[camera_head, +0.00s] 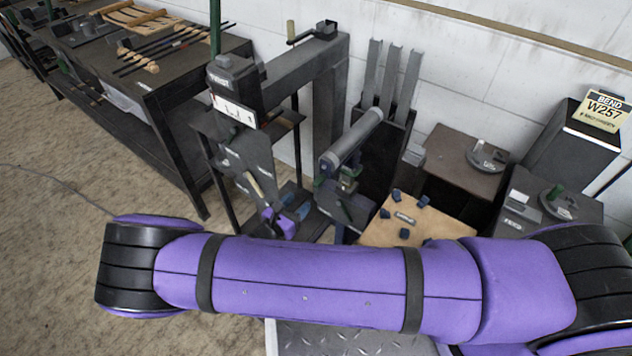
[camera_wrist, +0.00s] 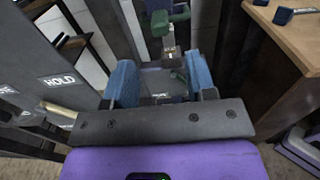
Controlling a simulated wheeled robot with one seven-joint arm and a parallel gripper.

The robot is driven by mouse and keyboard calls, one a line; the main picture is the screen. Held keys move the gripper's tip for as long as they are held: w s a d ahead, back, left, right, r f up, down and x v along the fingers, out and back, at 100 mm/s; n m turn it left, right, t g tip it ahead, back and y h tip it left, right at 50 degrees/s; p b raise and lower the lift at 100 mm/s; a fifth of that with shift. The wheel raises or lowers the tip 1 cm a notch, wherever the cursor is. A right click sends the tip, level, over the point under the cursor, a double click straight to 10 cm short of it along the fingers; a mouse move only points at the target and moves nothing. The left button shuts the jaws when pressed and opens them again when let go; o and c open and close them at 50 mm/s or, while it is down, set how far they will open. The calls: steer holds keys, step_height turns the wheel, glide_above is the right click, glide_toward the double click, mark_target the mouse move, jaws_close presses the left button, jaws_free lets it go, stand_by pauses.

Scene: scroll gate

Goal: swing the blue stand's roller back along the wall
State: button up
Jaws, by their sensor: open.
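A grey cylindrical roller (camera_head: 350,140) slants from lower left to upper right in front of the wall, in the head view. Its near end is carried by a dark upright stand (camera_head: 345,208); I cannot clearly tell a blue colour on it. My gripper (camera_head: 295,205) is low and to the left of the stand, with blue fingertips. In the wrist view my gripper (camera_wrist: 161,85) is open, its fingers apart, with nothing held between them. The handle lies beyond the fingertips, untouched.
A grey plate marked HOLD (camera_wrist: 60,82) is close on the left in the wrist view. A wooden-topped table (camera_head: 410,222) with small dark blocks stands right of the stand. A dark workbench (camera_head: 150,88) is at the left.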

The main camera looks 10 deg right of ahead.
mark_target(314, 185)
steer(key=x, duration=0.9)
steer(key=shift+w+d, duration=0.2)
steer(key=shift+c, duration=0.5)
jaws_close()
steer(key=shift+w+a, duration=0.1)
steer(key=shift+a, duration=0.05)
